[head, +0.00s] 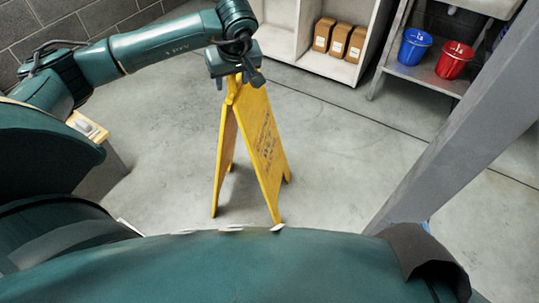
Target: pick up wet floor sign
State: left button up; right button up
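The yellow wet floor sign (262,140) stands upright on the grey floor in the middle of the head view, its two panels spread like a tent. Faint dark lettering shows on its right panel. My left gripper (236,84) is at the top edge of the sign, pointing down over it. The gripper body and wrist partly hide the sign's top, and the fingers are too small and covered to show whether they are closed on it. My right gripper is not in the picture.
A white shelf (285,45) with several brown boxes (340,40) stands behind. A metal rack holds a blue bucket (414,48) and a red bucket (454,60). A grey post (450,120) crosses the right side. A yellow-topped item (88,127) is at left. Floor around the sign is clear.

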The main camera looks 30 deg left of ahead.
pick_arm(q)
grip_shut()
dwell(0.3)
dwell(0.9)
jog(key=shift+w+r, duration=0.15)
jog(key=shift+r, duration=0.1)
